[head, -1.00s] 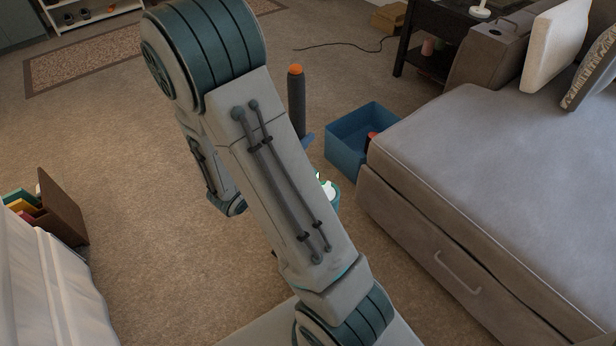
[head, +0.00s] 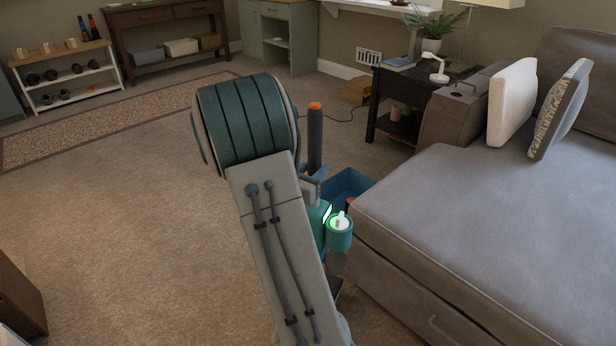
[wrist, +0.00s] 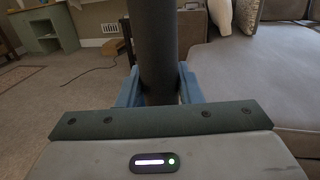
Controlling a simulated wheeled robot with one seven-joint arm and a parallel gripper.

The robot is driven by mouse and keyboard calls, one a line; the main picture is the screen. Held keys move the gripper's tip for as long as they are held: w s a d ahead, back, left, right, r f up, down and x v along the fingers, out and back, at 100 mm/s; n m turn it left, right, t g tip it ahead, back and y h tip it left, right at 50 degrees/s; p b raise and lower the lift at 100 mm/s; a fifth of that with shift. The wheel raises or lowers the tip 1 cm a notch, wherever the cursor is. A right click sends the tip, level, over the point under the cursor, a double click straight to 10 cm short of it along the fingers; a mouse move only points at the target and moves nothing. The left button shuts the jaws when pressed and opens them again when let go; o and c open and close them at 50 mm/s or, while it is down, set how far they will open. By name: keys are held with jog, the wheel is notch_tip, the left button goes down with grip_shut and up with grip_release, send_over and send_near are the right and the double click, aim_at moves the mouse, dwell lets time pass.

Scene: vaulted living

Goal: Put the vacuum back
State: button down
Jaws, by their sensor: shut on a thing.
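A dark grey upright cylinder with an orange top (head: 315,140), which looks like the vacuum, stands up from my gripper (head: 313,183) in the head view. In the wrist view the dark cylinder (wrist: 155,45) is between the two blue fingers of my gripper (wrist: 159,88), which is shut on it. Its orange end is out of the wrist view and its lower end is hidden. My arm covers part of the gripper in the head view. I cannot identify a place for the vacuum.
A blue open box (head: 347,184) sits on the carpet behind the gripper, beside the grey sofa (head: 470,220). A dark side table (head: 385,105) stands beyond it, near a cable on the floor. A white shoe rack (head: 70,78) and console table (head: 165,20) are at back left.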

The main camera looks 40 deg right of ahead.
jog(key=shift+f+b, duration=0.95)
jog(key=shift+f, duration=0.6)
jog(key=shift+f, duration=0.2)
jog(key=c, duration=1)
grip_release()
